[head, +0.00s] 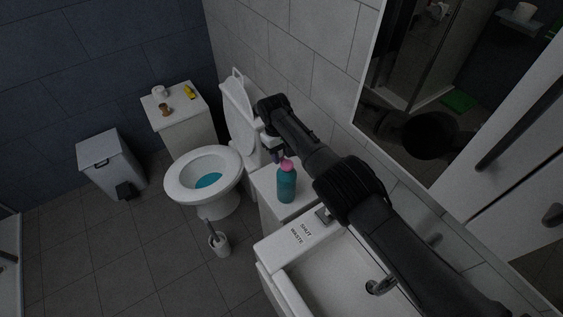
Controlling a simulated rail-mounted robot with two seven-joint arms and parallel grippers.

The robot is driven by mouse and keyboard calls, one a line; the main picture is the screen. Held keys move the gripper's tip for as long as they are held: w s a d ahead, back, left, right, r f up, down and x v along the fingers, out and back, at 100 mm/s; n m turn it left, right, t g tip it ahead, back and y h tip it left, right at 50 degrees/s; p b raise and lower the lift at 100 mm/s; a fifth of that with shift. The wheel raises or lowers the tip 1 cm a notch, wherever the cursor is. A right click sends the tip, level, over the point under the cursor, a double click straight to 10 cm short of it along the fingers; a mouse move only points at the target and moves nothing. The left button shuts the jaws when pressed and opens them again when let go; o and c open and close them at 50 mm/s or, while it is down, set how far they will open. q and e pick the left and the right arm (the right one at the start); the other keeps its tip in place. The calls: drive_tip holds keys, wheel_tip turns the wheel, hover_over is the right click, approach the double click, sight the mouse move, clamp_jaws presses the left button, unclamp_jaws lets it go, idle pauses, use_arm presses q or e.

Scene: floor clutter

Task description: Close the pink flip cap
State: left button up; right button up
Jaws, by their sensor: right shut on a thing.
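A teal bottle (286,187) stands upright on a white ledge between the toilet and the sink. Its pink flip cap (287,165) is on top; the view is too small to tell how far the lid is open. My right gripper (277,157) reaches in from the right, over the bottle, and points down at the cap's left side. Its fingers are shut on the cap's edge, but they are dark and partly hidden by my wrist. My left gripper is not in view.
The white sink (293,292) with its tap is in front of the bottle. The open toilet (176,186) stands to the left, with a toilet brush (219,242) on the floor. A mirror (440,80) is on the right wall. Floor at the lower left is clear.

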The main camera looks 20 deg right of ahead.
drive_tip(key=shift+f+b, duration=0.45)
drive_tip(key=shift+r, duration=0.3)
drive_tip(key=o, duration=0.6)
drive_tip(key=shift+p, duration=0.3)
drive_tip(key=shift+c, duration=0.2)
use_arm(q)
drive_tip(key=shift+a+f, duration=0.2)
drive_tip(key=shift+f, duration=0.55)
use_arm(e)
drive_tip(key=shift+o, duration=0.2)
drive_tip(key=shift+r, duration=0.1)
